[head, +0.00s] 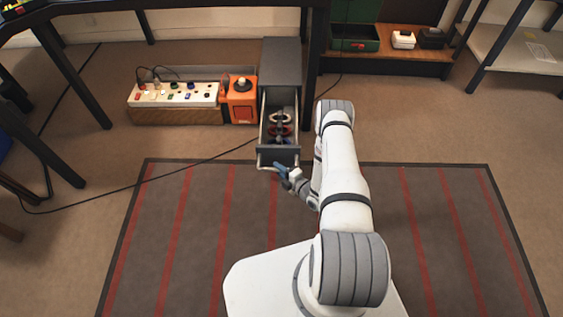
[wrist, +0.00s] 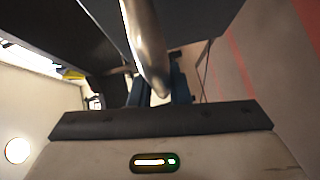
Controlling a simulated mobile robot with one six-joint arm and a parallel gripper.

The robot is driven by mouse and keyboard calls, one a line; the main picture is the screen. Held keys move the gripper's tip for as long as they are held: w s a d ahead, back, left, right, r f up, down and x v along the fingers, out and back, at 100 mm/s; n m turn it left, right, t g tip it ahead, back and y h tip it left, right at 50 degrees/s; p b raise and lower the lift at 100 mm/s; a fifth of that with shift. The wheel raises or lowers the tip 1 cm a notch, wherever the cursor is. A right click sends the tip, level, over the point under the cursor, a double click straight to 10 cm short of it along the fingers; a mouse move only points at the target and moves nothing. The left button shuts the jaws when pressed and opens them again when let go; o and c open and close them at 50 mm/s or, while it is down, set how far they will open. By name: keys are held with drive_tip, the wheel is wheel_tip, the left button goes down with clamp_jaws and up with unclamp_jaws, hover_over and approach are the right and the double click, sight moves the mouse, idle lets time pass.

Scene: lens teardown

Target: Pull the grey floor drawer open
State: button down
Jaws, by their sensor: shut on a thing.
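The grey floor drawer (head: 278,156) stands open out of its grey cabinet (head: 281,62), with several items lying inside it, among them a red one and a pale ring-like one. A pale bar handle runs along the drawer's front. My gripper (head: 279,168) is at the handle, in front of the drawer, and is shut on it. In the wrist view the metal handle (wrist: 147,50) runs down between my gripper's fingers (wrist: 161,88). The fingertips are partly hidden behind the handle there.
A low wooden shelf (head: 385,58) is further right. A striped mat (head: 200,240) covers the floor, and a black cable crosses it.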

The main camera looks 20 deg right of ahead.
drive_tip(key=shift+s+a, duration=0.45)
drive_tip(key=shift+s, duration=0.35)
drive_tip(key=c, duration=1.4)
unclamp_jaws()
drive_tip(key=shift+d, duration=0.1)
drive_tip(key=shift+o, duration=0.2)
drive_tip(key=shift+w, duration=0.1)
drive_tip(key=p+v, duration=0.2)
drive_tip(key=v, duration=0.5)
drive_tip(key=shift+s+d, duration=0.2)
drive_tip(key=shift+s, duration=0.2)
